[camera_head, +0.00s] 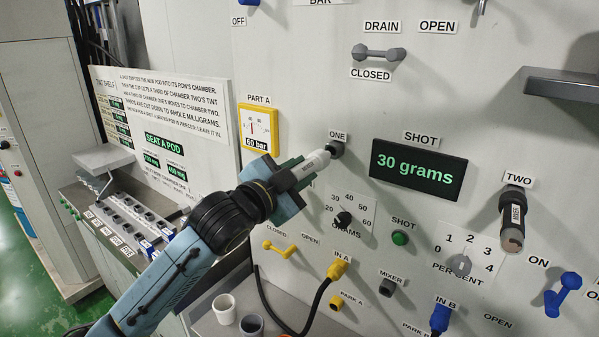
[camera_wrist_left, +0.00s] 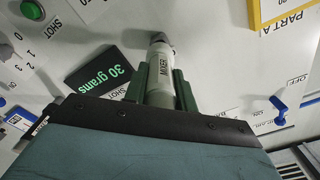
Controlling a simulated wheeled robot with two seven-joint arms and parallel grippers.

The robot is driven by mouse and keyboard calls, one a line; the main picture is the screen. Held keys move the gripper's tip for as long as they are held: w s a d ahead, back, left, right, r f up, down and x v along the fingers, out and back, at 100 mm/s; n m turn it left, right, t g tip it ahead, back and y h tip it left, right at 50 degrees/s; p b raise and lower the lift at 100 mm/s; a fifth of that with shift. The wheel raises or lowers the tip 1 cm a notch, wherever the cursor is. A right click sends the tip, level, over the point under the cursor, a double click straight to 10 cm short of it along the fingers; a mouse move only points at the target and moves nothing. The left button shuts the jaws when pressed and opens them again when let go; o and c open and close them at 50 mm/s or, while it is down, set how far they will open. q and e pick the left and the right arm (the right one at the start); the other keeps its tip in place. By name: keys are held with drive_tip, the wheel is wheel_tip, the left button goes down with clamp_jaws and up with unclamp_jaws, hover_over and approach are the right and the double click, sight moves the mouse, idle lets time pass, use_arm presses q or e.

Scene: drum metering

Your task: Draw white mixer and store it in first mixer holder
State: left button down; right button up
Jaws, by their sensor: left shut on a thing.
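The white mixer (camera_head: 315,162) is a short white cylinder, labelled MIXER in the left wrist view (camera_wrist_left: 160,68). My left gripper (camera_head: 300,171) is shut around it in front of the panel. The mixer's far end is at or very near the dark port under the ONE label (camera_head: 338,135); I cannot tell whether it is seated there. No holder is clearly marked as the first mixer holder. My right gripper is out of view.
A low rack with labelled slots (camera_head: 128,222) stands at the left below the tint shelf sign. Two cups (camera_head: 224,308) stand on the ledge below my left arm. Yellow and blue valve handles (camera_head: 563,295) and a cable plug (camera_head: 339,268) stick out of the panel. A grey shelf juts out at upper right.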

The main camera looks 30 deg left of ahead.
sight(311, 166)
use_arm(q)
drive_tip(key=shift+w+d, duration=0.2)
drive_tip(key=shift+w, duration=1.75)
drive_tip(key=shift+r, duration=0.1)
idle(0.5)
drive_tip(key=c, duration=1.4)
unclamp_jaws()
drive_tip(key=o, duration=0.3)
drive_tip(key=shift+w, duration=0.15)
drive_tip(key=shift+o, duration=0.2)
drive_tip(key=shift+s, duration=0.25)
